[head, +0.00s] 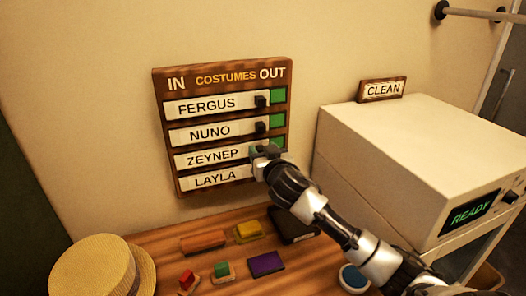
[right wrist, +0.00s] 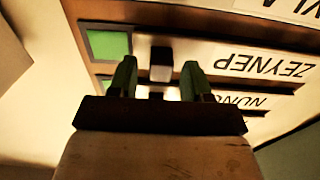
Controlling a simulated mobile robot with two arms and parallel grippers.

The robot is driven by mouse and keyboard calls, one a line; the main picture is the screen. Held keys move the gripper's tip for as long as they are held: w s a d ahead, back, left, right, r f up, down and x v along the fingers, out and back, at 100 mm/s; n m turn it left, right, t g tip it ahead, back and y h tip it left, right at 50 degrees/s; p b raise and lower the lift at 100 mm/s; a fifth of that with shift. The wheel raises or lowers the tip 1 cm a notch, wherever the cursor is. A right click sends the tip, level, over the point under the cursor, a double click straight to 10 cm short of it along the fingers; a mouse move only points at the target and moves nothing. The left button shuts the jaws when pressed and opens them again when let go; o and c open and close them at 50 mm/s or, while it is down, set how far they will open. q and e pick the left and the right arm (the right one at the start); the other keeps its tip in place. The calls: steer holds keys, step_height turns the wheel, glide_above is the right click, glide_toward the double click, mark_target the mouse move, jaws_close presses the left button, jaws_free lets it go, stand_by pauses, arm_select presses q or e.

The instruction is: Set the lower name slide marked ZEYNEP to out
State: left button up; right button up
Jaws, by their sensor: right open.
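The costume board (head: 222,66) on the wall has IN at its left and OUT at its right. The white ZEYNEP slide (head: 212,158) is third from the top, above LAYLA, and sits toward the IN side. A green patch (right wrist: 108,45) shows at its OUT end in the right wrist view. My right gripper (head: 266,151) is at the slide's right end and hides its knob in the head view. In the right wrist view its open fingers (right wrist: 158,68) stand either side of the dark knob (right wrist: 161,56). Contact cannot be told. My left gripper is out of view.
The FERGUS (head: 207,105) and NUNO (head: 210,132) slides above also show green at their OUT ends. The LAYLA slide (head: 215,179) is close below, its right end hidden. A white machine (head: 400,145) stands right of my arm. A straw hat (head: 92,268) and colored blocks lie on the table below.

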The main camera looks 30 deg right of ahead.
steer(key=shift+c, duration=0.5)
jaws_close()
steer(key=d, duration=0.2)
steer(key=s+d, duration=0.1)
steer(key=d, duration=0.2)
steer(key=shift+s+d, duration=0.15)
steer(key=shift+d, duration=0.15)
steer(key=shift+a+r, duration=0.1)
steer(key=shift+c, duration=1.7)
jaws_free()
steer(key=o, duration=0.4)
steer(key=shift+d, duration=0.25)
steer(key=shift+o, duration=0.2)
steer(key=shift+a, duration=0.1)
